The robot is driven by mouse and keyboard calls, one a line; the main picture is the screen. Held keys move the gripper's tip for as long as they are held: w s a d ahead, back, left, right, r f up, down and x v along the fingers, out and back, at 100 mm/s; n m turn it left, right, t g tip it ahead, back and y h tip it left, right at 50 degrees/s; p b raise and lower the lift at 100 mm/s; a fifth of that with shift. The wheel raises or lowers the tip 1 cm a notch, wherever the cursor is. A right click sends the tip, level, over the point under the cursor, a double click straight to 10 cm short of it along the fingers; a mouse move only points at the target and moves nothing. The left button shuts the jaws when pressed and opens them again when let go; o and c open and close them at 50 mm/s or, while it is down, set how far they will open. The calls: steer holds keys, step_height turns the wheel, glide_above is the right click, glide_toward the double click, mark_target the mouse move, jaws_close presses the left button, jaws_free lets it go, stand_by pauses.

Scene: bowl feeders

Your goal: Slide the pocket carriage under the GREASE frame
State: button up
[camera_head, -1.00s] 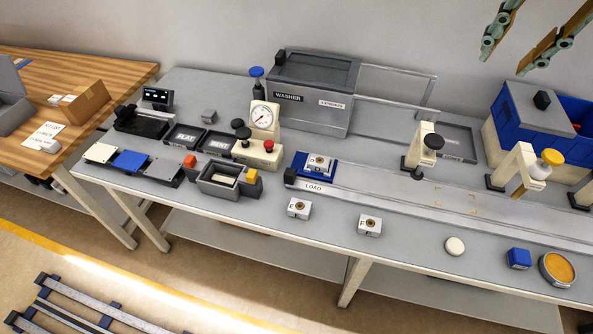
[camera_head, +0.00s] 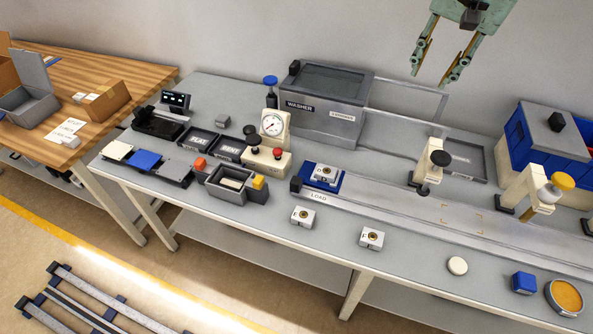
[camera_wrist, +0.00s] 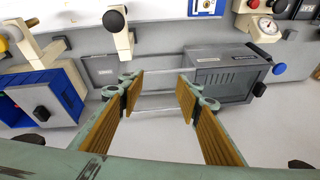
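The pocket carriage (camera_head: 321,181) is a blue plate at the LOAD end of the grey track, bearing a light block (camera_head: 324,173) marked D. Its blue edge also shows at the top of the wrist view (camera_wrist: 206,8). Two cream frames stand over the track to its right: one with a black knob (camera_head: 428,169), one with a yellow knob (camera_head: 536,192). I cannot read GREASE on either. My gripper (camera_head: 436,66) is open and empty, high above the back of the bench, up and right of the carriage. Its spread fingers (camera_wrist: 157,92) show in the wrist view.
The grey washer (camera_head: 325,105) stands behind the carriage. A press with a dial gauge (camera_head: 272,125) stands to its left. Two loose blocks (camera_head: 303,216) (camera_head: 372,238) lie in front of the track. A blue bin (camera_head: 535,135) is at back right. The track between carriage and black-knob frame looks clear.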

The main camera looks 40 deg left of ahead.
steer(key=s+a+f+n+g, duration=0.1)
steer(key=s+a+f, duration=0.3)
steer(key=a+f, duration=0.25)
steer(key=s+a+f+g, duration=0.1)
steer(key=s+a+f, duration=0.3)
steer(key=a+f, duration=0.3)
steer(key=n+g+h, duration=0.1)
steer(key=g+h, duration=0.1)
glide_above(297, 180)
step_height(297, 180, down, 10)
steer(key=shift+a+r+p, duration=0.1)
steer(key=shift+a+p, duration=0.1)
steer(key=shift+p, duration=0.2)
steer(key=shift+f+b, duration=0.85)
steer(key=shift+f, duration=6.05)
steer(key=shift+c, duration=0.7)
jaws_close()
steer(key=shift+d, duration=0.1)
steer(key=shift+d, duration=0.1)
